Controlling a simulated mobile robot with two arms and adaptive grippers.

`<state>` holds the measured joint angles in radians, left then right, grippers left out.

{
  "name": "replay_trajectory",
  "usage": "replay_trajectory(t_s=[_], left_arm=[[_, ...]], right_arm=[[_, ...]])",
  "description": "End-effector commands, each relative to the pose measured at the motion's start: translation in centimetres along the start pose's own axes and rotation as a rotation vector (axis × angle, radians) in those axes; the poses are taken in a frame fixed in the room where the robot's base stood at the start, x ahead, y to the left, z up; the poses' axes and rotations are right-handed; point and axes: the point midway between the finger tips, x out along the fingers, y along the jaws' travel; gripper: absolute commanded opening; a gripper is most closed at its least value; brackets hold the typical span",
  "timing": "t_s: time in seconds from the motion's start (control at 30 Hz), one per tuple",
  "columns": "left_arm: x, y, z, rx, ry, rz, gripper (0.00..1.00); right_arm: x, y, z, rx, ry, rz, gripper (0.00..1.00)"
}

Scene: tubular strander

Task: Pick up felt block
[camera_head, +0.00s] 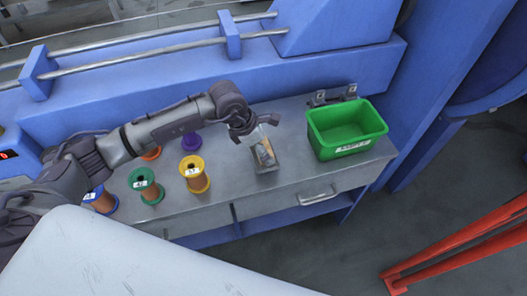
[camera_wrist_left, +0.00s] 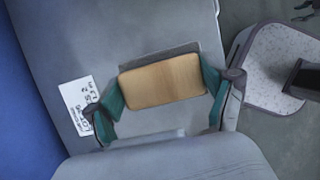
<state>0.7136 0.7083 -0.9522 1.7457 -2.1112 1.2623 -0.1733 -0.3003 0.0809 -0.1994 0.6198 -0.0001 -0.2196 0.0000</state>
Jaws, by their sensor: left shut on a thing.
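The felt block (camera_head: 265,153) shows in the head view as a small tan and grey piece at a shallow grey tray (camera_head: 268,168) on the metal bench. In the left wrist view its tan, wood-like top (camera_wrist_left: 160,83) faces the camera. My left gripper (camera_head: 254,132) reaches down over the tray from the left. Its teal finger pads (camera_wrist_left: 162,90) are at the two short ends of the block, shut on it. I cannot tell whether the block still touches the tray. The block's underside is hidden. My right gripper is not in view.
A green bin (camera_head: 318,141) stands right of the tray. Yellow (camera_head: 194,174), green (camera_head: 145,186), blue (camera_head: 102,200), purple (camera_head: 191,140) and orange (camera_head: 152,153) spools stand to the left. A blue machine wall with rails (camera_head: 150,40) runs behind the bench (camera_head: 225,195).

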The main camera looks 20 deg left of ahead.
Motion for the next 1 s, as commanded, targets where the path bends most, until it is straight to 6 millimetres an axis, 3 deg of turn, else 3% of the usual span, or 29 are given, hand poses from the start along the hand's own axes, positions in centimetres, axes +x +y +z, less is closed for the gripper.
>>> replay_trajectory(t_s=[0.07,0.4,0.53,0.7,1.0], left_arm=[[-1.5,0.2,0.7,0.004,-0.004,0.006,0.46],[-4.9,-7.4,4.2,0.009,-0.005,0.001,0.46],[-5.9,-9.5,5.1,0.005,-0.003,0.000,0.46],[-6.6,-10.9,5.8,0.003,-0.001,0.000,0.46],[-6.8,-11.3,5.9,0.000,0.001,0.001,0.46]], right_arm=[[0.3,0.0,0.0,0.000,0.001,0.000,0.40],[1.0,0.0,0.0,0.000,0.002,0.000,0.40],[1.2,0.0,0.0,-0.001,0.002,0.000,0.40],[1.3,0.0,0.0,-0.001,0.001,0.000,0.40],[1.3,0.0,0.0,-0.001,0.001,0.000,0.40]])
